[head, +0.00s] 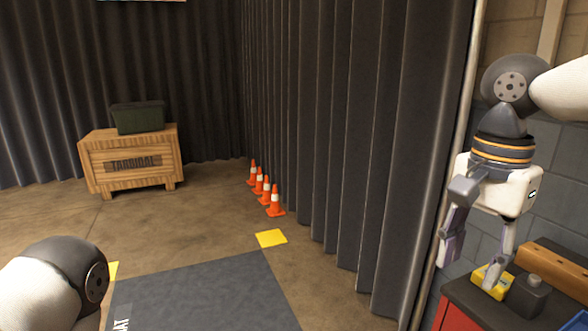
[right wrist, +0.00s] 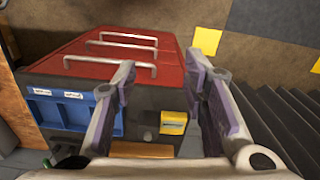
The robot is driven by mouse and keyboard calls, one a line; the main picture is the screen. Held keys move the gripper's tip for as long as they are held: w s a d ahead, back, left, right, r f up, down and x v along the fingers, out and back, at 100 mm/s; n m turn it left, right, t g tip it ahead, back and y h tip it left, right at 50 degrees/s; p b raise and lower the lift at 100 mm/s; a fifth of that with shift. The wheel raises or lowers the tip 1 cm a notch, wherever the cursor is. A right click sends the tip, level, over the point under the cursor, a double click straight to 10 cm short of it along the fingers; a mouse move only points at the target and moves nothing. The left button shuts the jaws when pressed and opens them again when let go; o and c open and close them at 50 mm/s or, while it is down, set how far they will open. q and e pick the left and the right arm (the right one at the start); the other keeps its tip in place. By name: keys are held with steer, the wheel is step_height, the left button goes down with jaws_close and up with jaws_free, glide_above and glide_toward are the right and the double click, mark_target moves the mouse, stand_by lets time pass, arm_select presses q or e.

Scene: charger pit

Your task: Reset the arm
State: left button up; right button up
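My right arm comes in from the right in the head view. My right gripper (head: 476,248) hangs down above the dark top of a red cabinet (head: 452,314). Its two fingers are spread apart with nothing between them. In the right wrist view the gripper (right wrist: 160,85) is also open and empty, and a small yellow block (right wrist: 173,123) on the cabinet top shows beyond the fingers. In the head view, one fingertip overlaps this yellow block (head: 492,280); I cannot tell whether they touch. A link of my left arm shows at lower left, but the left gripper is outside the view.
A small dark grey object (head: 528,297) and a wooden bar (head: 552,268) are on the cabinet. A blue bin (right wrist: 75,112) shows in the right wrist view. Dark curtains (head: 340,130) hang beside the cabinet. Several orange cones (head: 275,203) and a wooden crate (head: 135,162) stand farther off.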

steer(key=d+f+n+t+h, duration=0.2)
steer(key=d+f+h, duration=0.1)
steer(key=f, duration=0.9)
steer(key=d+f+n+t+h, duration=0.2)
steer(key=f+h, duration=0.1)
steer(key=f, duration=1)
steer(key=s+a+f+n+g+y, duration=0.1)
steer(key=s+a+f+n+y, duration=0.15)
steer(key=s+f, duration=0.5)
steer(key=s+a+f+n+g+y, duration=0.1)
steer(key=s+a+f+n+y, duration=0.25)
steer(key=s, duration=0.75)
steer(key=s+f+n+g, duration=0.1)
steer(key=s+g, duration=0.2)
steer(key=s, duration=0.9)
steer(key=shift+a+f+n+g, duration=0.25)
steer(key=shift+f+n+g, duration=0.05)
steer(key=shift+n+g, duration=0.1)
